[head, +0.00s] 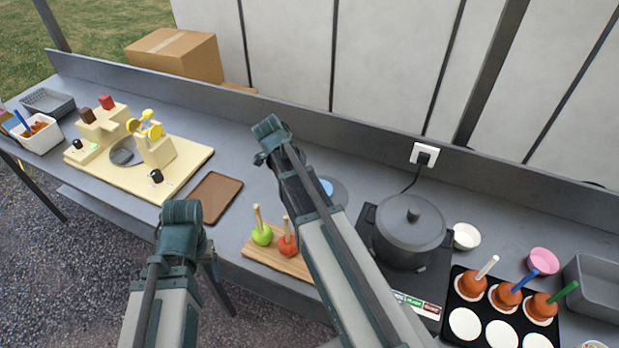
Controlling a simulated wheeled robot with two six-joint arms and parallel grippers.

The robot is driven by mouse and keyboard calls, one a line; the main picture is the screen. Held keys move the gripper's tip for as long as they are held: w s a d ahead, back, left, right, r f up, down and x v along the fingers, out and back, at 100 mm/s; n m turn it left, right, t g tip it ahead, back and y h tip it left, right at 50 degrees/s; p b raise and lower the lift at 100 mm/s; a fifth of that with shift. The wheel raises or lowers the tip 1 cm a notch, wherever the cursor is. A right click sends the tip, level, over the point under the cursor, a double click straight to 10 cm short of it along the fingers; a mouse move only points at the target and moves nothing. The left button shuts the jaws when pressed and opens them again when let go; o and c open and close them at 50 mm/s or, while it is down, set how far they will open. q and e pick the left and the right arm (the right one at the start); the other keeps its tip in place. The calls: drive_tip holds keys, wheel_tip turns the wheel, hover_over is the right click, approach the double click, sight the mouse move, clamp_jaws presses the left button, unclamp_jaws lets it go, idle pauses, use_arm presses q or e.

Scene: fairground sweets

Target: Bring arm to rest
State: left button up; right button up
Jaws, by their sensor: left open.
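My left arm rises from the bottom left of the head view, over the table's front edge. My left gripper (182,232) is at its dark upper end; it is open and I see nothing held, though its fingers are hard to make out. My right arm reaches up from the bottom right across the middle of the table, folded at its dark top joint. I cannot see my right gripper's fingers. Neither arm visibly touches anything on the table.
A wooden board (262,258) with a green apple (262,236) and a red apple (288,246) on sticks lies beside my right arm. A pot (408,235) stands right of it, near a black tray (456,313) of toffee apples. A brown tray (215,198) and a cream machine (190,160) lie left.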

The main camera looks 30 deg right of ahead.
use_arm(q)
drive_tip(key=shift+r, duration=0.35)
use_arm(e)
drive_tip(key=shift+a+r, duration=0.15)
drive_tip(key=shift+r, duration=0.2)
